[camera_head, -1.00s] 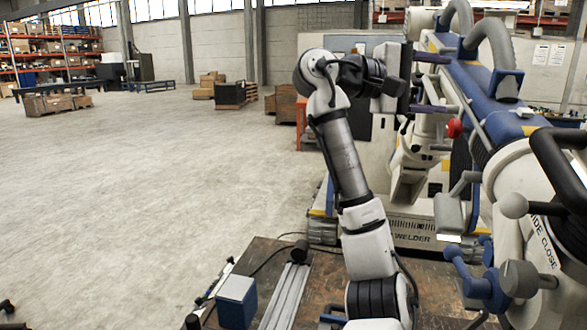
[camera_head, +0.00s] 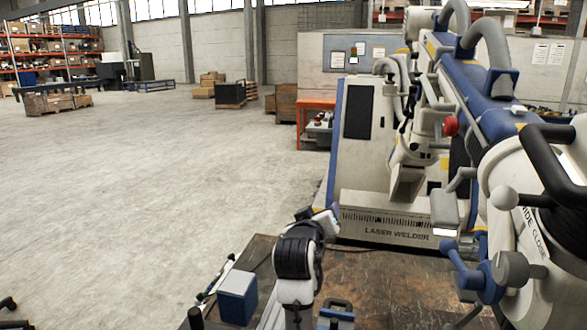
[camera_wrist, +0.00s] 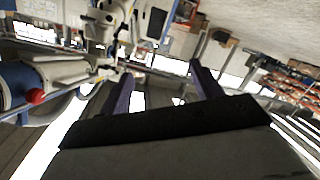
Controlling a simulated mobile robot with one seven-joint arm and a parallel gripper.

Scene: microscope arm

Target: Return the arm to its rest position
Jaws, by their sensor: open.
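A large white and blue microscope arm (camera_head: 480,95) fills the right of the head view, with a red knob (camera_head: 450,126) and grey handles. It shows at the left of the wrist view, where the red knob (camera_wrist: 36,96) appears too. My own arm (camera_head: 298,255) is folded low over the brown worktop.
A laser welder cabinet (camera_head: 385,215) stands behind the brown worktop (camera_head: 385,280). A blue and white box (camera_head: 237,297) sits at the worktop's left. Open concrete floor (camera_head: 130,190) spreads left, with crates (camera_head: 230,94) and shelves (camera_head: 60,45) far back.

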